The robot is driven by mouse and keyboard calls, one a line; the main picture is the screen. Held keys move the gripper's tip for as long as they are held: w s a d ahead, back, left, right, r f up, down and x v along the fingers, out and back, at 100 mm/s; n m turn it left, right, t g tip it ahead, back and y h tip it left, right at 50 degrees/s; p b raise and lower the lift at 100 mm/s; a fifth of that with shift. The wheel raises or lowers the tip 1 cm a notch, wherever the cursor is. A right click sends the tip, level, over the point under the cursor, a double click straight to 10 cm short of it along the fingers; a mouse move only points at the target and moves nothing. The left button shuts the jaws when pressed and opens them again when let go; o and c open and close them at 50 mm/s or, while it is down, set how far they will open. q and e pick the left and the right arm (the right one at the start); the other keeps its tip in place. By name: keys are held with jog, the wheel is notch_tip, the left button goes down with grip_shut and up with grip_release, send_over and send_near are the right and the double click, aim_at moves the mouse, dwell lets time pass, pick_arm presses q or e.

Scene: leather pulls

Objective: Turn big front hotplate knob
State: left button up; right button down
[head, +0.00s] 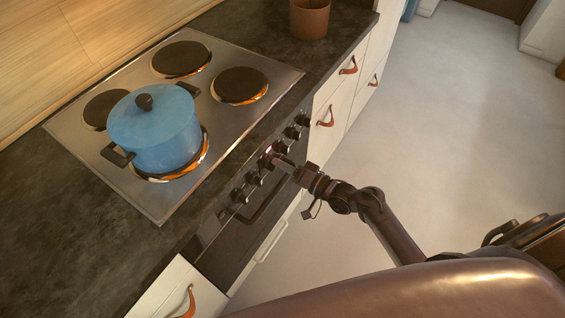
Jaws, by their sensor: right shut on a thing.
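The hotplate (222,54) is a steel hob with several round burners set in the dark counter. A blue lidded pot (155,130) stands on its front left burner. A row of dark knobs runs along the oven front below the counter edge; one knob (240,195) and another knob (292,132) show clear of my gripper. My right gripper (271,160) is at the middle of this row, shut on a knob there. The held knob is mostly hidden by the fingers, and its turn angle cannot be told. My left gripper is not in view.
The oven handle (268,200) runs just below the knobs, close under my right gripper. White drawers with leather pulls (326,117) flank the oven. A brown pot (310,18) stands at the counter's far end. The floor (450,120) to the right is clear.

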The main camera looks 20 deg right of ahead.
dwell(0.5)
jog(key=c, duration=1.5)
grip_release()
jog(key=shift+o, duration=0.2)
jog(key=v, duration=0.7)
jog(key=shift+s+d+b, duration=0.25)
jog(key=shift+s+b, duration=0.05)
